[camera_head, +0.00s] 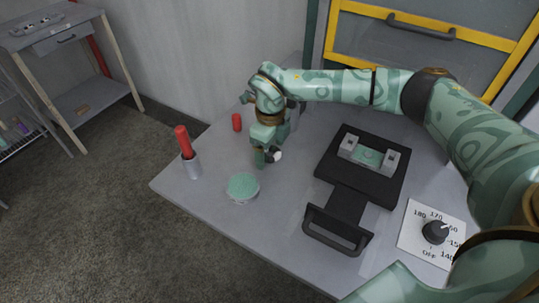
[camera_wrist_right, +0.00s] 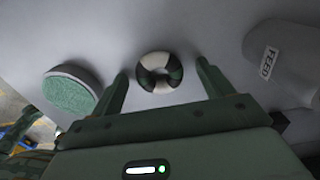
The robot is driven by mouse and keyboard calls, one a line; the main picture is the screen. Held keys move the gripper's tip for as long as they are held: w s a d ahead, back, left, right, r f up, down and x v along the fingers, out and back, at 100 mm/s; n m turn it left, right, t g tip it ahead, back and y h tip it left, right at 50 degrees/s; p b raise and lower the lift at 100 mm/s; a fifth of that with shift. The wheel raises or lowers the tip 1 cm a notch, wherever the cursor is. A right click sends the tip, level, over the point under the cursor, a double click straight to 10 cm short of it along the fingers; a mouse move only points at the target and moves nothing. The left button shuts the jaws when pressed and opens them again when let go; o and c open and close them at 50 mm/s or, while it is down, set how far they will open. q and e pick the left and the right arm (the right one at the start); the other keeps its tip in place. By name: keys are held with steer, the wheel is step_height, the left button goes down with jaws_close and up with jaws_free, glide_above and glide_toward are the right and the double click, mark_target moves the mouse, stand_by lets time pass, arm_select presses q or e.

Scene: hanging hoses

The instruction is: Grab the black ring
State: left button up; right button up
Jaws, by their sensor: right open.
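A small ring (camera_wrist_right: 160,72) with black and pale segments lies on the grey table in the right wrist view. It sits between and just ahead of the fingertips of my right gripper (camera_wrist_right: 162,73), which is open and empty. In the head view my right gripper (camera_head: 264,157) points down low over the table. Only a pale bit of the ring (camera_head: 277,155) shows beside its fingers there; the rest is hidden. I cannot tell whether the fingers touch the ring. My left gripper is not in view.
A red cylinder (camera_head: 237,122) is behind. A black press (camera_head: 375,175) and dial plate (camera_head: 413,238) are right. A "FEED" cylinder (camera_wrist_right: 285,58) stands close.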

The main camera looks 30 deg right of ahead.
steer(key=shift+r, duration=0.15)
steer(key=shift+c, duration=0.3)
steer(key=c, duration=1)
